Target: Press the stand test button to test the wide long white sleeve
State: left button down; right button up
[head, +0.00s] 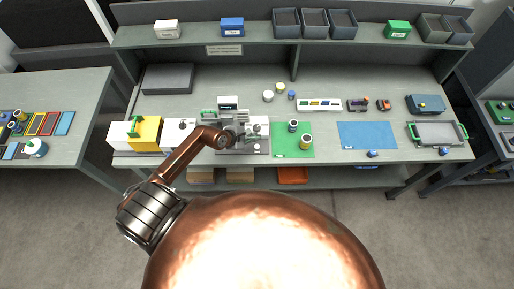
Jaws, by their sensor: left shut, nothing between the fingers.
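My left gripper (237,122) is shut and empty, over the test stand on the workbench. The stand has a grey base plate (243,149) and a small box with a dark display (228,102) behind the gripper. A white part (257,126) stands at the stand's right side, just right of the gripper; I cannot tell whether it is the wide long white sleeve. A short pale cylinder (268,96) stands further back. The test button cannot be made out; the gripper and arm cover part of the stand. My right gripper is not in view.
A blue mat (366,135) and a grey tray with green handles (437,133) are further right. A yellow block (146,133) stands left. A shelf with bins (286,22) runs along the back.

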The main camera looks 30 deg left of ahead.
aim_at(256, 147)
pick_arm(q)
notch_tip(256, 147, down, 6)
jog(key=b, duration=0.4)
jog(key=shift+r, duration=0.15)
dwell(0.7)
dwell(0.4)
jog(key=shift+f+b, duration=0.3)
jog(key=shift+f, duration=0.1)
